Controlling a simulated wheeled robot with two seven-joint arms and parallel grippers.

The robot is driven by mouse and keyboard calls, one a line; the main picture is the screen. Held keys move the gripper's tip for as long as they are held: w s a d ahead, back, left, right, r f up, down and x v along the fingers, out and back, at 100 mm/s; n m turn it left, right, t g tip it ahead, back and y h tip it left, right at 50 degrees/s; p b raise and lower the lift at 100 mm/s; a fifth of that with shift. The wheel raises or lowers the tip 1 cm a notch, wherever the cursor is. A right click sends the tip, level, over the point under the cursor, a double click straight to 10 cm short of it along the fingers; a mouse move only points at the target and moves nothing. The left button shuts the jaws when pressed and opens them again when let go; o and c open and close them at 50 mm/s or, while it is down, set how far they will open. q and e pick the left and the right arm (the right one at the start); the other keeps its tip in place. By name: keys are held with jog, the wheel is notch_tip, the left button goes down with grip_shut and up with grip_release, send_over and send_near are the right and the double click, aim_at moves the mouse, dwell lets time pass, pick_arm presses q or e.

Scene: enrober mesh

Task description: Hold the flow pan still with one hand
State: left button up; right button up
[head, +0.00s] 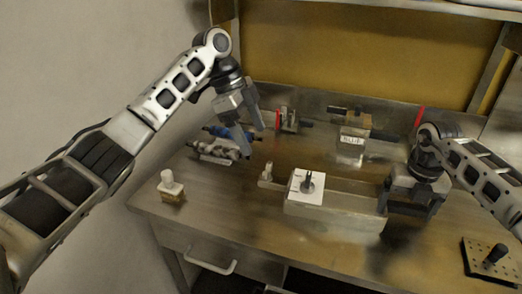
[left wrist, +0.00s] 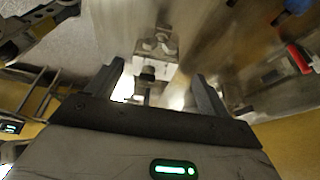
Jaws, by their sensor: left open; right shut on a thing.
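The flow pan seems to be the long metal trough (head: 335,219) at the front middle of the bench. My left gripper (head: 256,140) is open and empty, in the air above the bench behind and left of the trough. In the left wrist view its two fingers (left wrist: 163,90) stand wide apart, with nothing between them.
A metal block with a white label (head: 352,138) stands at the back. A red-handled fixture (head: 287,121) and blue-ended rollers (head: 218,143) are near my left gripper. A white-capped bottle (head: 169,186) stands front left, a perforated black plate (head: 492,260) front right.

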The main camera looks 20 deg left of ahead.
pick_arm(q)
jog(key=shift+v, duration=1.75)
